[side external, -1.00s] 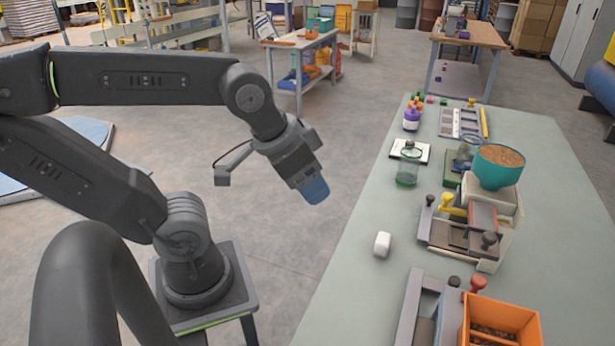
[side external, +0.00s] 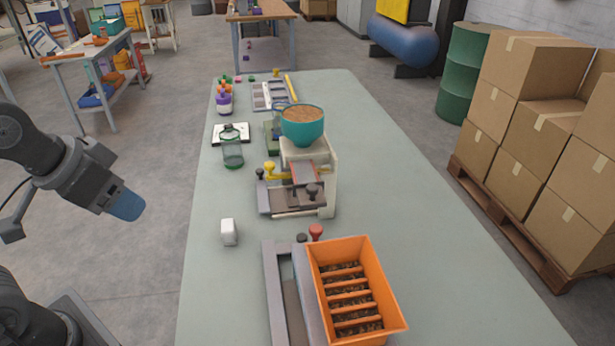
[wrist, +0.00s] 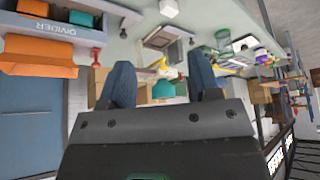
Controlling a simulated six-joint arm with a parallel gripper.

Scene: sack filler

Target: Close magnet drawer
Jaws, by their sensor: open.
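The filler machine (side external: 328,178) stands mid-bench in the side view, a teal bowl of brown grain (side external: 302,128) on top. At its front is a grey sliding tray section (side external: 285,200) with dark knobs, a yellow knob (side external: 269,168) and a reddish panel (side external: 304,173). I cannot tell for certain which part is the magnet drawer or how far out it stands. My gripper (side external: 128,206) hangs left of the bench, well apart from the machine. In the wrist view, its blue fingers (wrist: 160,76) are spread and empty, with the teal bowl (wrist: 163,89) showing between them.
An orange divided bin (side external: 365,290) with a grey rail unit (side external: 275,290) stands at the near end. A white block (side external: 229,232), green-based jar (side external: 232,152) and purple bottle (side external: 224,103) line the bench's left side. The bench's right side is clear.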

